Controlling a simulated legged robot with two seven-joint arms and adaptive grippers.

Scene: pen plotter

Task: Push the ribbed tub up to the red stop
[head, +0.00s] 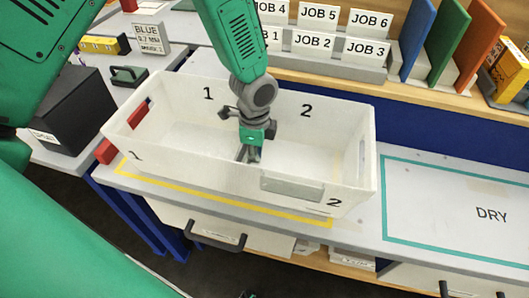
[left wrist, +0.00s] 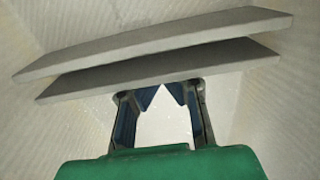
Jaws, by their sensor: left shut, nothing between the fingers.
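The ribbed tub (head: 337,180) is a white open box, marked 1 and 2, lying lengthwise on the grey worktop. Red pieces of the stop (head: 107,151) show at its left end, partly hidden by the tub; I cannot tell whether they touch. My left gripper (head: 248,155) is shut and empty, pointing down inside the tub near its front wall. In the left wrist view its fingers (left wrist: 160,98) are close to two pale grey slabs (left wrist: 150,45), with faintly ribbed pale surfaces around. I cannot tell whether the fingers touch the tub. My right gripper is not in view.
A yellow outline (head: 200,190) runs along the worktop in front of the tub. A teal outlined area marked DRY (head: 470,210) is clear at right. Job cards (head: 313,41) and coloured panels (head: 445,45) stand behind. A black box (head: 75,110) is at left.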

